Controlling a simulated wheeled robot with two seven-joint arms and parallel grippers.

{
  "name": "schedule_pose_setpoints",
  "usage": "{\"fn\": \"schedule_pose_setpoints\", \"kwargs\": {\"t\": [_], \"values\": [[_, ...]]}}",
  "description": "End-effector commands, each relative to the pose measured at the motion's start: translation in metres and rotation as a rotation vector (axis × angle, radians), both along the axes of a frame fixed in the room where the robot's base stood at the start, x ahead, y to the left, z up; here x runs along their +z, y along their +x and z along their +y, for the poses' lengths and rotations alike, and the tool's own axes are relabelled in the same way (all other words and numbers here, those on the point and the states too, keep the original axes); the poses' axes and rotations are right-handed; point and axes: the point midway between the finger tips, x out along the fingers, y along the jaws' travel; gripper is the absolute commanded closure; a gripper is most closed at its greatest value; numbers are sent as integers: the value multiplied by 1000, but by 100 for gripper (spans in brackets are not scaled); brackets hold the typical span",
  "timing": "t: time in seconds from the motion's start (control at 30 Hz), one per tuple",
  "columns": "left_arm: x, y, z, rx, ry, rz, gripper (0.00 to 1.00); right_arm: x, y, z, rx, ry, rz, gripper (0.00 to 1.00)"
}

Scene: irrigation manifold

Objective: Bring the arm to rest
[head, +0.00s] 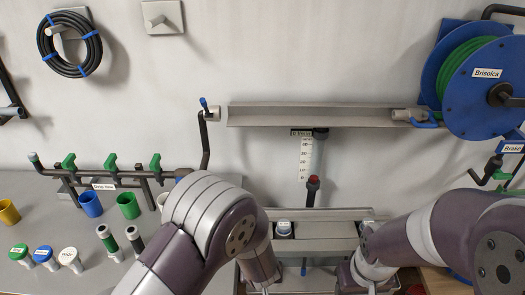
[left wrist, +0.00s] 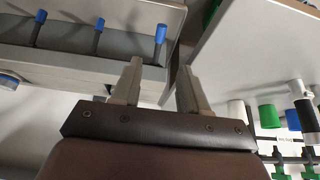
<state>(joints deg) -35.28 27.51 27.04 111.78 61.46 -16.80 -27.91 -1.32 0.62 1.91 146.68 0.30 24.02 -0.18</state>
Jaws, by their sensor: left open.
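In the left wrist view my left gripper (left wrist: 161,80) is open, its two fingers apart with nothing between them. In the head view the left arm bends down from the bench side, and its gripper end is at the bottom edge, mostly cut off. My right arm comes in from the right. Its wrist reaches down near the bottom edge in front of the trough, and its fingers cannot be made out. Neither arm is seen holding anything.
A manifold with green valves (head: 110,161) stands on the grey bench (head: 60,215), with blue (head: 90,204) and green (head: 128,205) cups. A trough (head: 317,215) lies between the arms. A rail (head: 310,116) and hose reel (head: 480,85) are on the wall. Blue-tipped pegs (left wrist: 160,35) show in the left wrist view.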

Motion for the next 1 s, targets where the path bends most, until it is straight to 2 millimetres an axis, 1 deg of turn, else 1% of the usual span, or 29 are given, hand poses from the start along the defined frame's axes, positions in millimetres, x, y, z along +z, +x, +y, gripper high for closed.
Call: {"fn": "schedule_pose_setpoints", "kwargs": {"t": [0.07,0.13,0.17,0.2,0.23,0.27,0.3,0.37,0.4,0.47,0.5,0.6,0.67,1.0], "values": [[-2,-4,-3,20,-23,20,56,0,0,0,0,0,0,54],[-10,-31,-8,-29,-55,125,56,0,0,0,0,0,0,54],[-7,-47,-9,-74,-69,187,56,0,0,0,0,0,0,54],[7,-66,-2,-122,-85,266,56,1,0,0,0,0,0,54],[22,-78,12,-146,-89,321,56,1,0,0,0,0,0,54],[38,-88,31,-163,-86,366,56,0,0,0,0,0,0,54],[56,-100,57,-174,-68,410,56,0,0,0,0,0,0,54],[80,-115,95,-168,-33,444,56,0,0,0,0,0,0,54],[94,-121,118,-157,-10,446,56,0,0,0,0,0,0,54],[111,-127,147,-133,17,427,56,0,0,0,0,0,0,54],[120,-125,161,-104,21,393,56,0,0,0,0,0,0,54],[133,-117,178,-31,6,336,56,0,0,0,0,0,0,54],[132,-117,181,-19,3,338,56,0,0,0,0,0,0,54],[132,-116,180,-22,3,338,56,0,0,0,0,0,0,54]]}}
